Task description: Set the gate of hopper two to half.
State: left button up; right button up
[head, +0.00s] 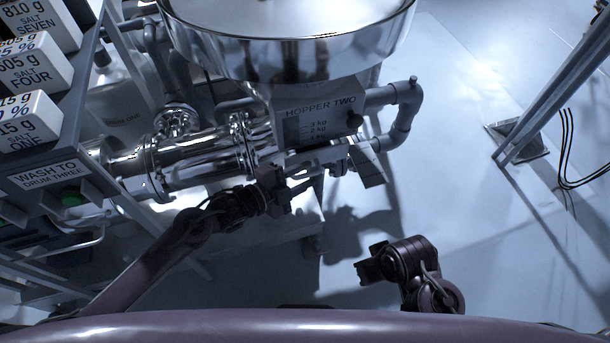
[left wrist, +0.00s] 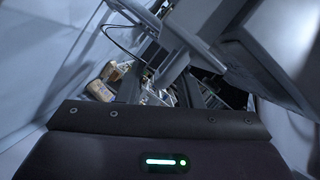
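Hopper two (head: 300,105) is a grey box with a "HOPPER TWO" label and a kg scale, under a large shiny steel bowl (head: 290,55). Below the box runs a pale horizontal bar (head: 335,153) with a small plate (head: 368,165) at its right end; it looks like the gate, but its setting is not readable. My left gripper (head: 303,180) is just below the bar's left part, pointing right; contact and finger gap are unclear. The left wrist view does not show its fingers clearly. My right gripper (head: 366,266) is low, apart from the hopper; its finger gap is unclear.
A steel pipe (head: 200,160) runs left from the hopper, and a grey elbow pipe (head: 405,110) bends down at its right. Floor at right is mostly clear, with a post (head: 550,85) and cables.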

pick_arm(q)
jog(key=shift+w+d+f, duration=0.15)
jog(key=shift+w+d, duration=0.15)
jog(key=shift+d, duration=0.05)
pick_arm(e)
jog(key=shift+a, duration=0.1)
pick_arm(q)
grip_shut()
jog(key=shift+s, duration=0.1)
